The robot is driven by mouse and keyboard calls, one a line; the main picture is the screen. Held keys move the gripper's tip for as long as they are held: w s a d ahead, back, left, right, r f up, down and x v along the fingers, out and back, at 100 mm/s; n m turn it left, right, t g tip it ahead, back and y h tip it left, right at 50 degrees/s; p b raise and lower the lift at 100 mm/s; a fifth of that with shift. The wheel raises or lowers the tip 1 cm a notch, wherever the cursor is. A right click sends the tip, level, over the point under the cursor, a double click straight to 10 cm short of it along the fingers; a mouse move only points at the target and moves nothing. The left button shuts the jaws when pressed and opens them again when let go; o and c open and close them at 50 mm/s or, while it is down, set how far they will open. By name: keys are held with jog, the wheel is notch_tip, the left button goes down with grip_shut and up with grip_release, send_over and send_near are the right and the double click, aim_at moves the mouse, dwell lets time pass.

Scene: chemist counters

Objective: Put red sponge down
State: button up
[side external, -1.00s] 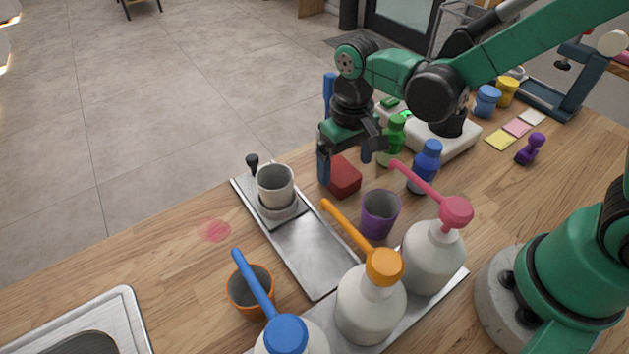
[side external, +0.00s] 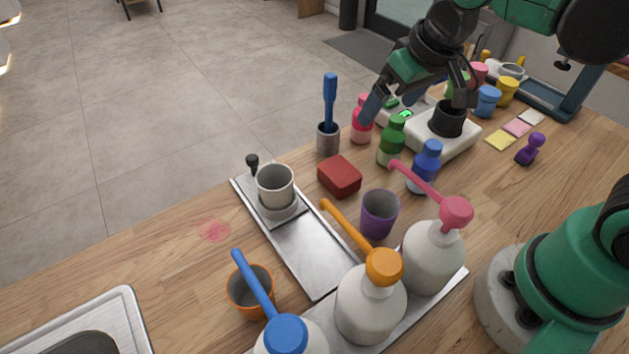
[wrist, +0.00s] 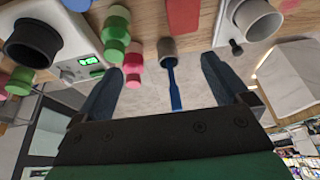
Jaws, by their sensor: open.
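The red sponge (side external: 340,177) lies flat on the wooden counter, to the right of the metal tray (side external: 318,252) and apart from it. It also shows at the top of the wrist view (wrist: 183,16). My gripper (side external: 418,101) is open and empty. It is raised above the counter, up and to the right of the sponge, over the area of the bottles and the white device. In the wrist view my gripper (wrist: 163,75) shows its two fingers spread apart with nothing between them.
A grey cup with a blue-handled tool (side external: 328,138), a pink bottle (side external: 361,125), a green bottle (side external: 391,144), a blue bottle (side external: 426,168) and a purple cup (side external: 379,215) stand around the sponge. A white device (side external: 448,140) is behind. Pump bottles (side external: 432,256) stand in front.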

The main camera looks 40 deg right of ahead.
jog(key=t, duration=0.1)
jog(key=s+d+t, duration=0.1)
jog(key=d, duration=0.1)
jog(key=shift+s+d+f+t, duration=0.2)
jog(key=shift+s+f+t, duration=0.05)
jog(key=shift+s+t, duration=0.15)
jog(key=shift+o, duration=0.4)
jog(key=shift+w, duration=0.1)
jog(key=g, duration=0.7)
send_over(338, 168)
notch_tip(338, 168, down, 7)
jog(key=shift+d+r, duration=0.1)
jog(key=shift+d, duration=0.05)
jog(key=shift+f, duration=3.25)
